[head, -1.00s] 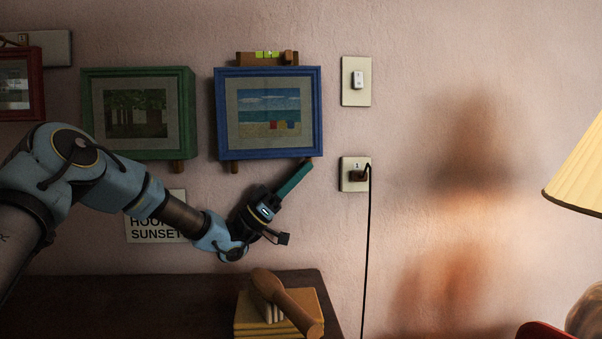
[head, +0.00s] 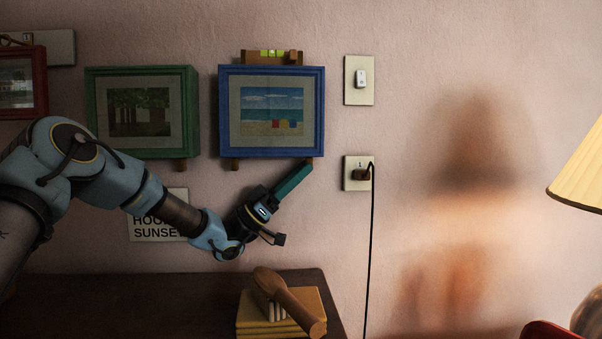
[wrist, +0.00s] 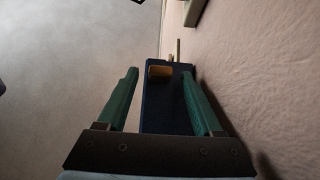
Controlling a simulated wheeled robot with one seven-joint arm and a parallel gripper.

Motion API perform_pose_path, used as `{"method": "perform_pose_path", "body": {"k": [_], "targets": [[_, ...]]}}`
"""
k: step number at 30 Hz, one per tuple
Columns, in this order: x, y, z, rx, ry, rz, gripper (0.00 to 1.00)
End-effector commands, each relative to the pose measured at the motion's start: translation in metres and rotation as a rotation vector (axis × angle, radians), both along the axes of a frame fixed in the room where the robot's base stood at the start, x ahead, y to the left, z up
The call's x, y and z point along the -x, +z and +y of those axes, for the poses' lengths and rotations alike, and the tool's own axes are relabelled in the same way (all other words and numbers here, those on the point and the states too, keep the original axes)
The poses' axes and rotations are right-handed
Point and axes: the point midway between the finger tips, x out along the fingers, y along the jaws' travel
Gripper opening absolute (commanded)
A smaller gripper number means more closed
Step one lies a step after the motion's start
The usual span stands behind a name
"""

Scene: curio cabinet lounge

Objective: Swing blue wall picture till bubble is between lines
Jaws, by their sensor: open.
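The blue wall picture (head: 222,115) hangs on the pink wall, its top edge a touch lower at the right. A wooden spirit level (head: 285,57) with a green vial (head: 267,53) sits on top; the bubble is too small to place against the lines. My gripper (head: 308,167) reaches up from below to the picture's lower right corner. I cannot tell whether either finger touches the frame.
A green-framed picture (head: 92,110) hangs left, above my arm, and a red-framed one (head: 40,85) beyond it. A switch (head: 360,80) and a socket with a black cord (head: 371,230) are to the right. Yellow books (head: 265,325) with a wooden mallet (head: 290,302) lie below.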

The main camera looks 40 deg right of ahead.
Motion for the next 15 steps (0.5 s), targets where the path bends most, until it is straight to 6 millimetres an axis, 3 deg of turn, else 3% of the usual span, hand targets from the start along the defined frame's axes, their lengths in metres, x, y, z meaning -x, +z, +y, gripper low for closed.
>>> {"method": "perform_pose_path", "body": {"k": [9, 15], "targets": [[-0.024, -0.035, 0.028, -0.002, 0.002, 0.002, 0.68], [-0.033, -0.047, 0.039, -0.001, 0.001, 0.001, 0.68]]}}
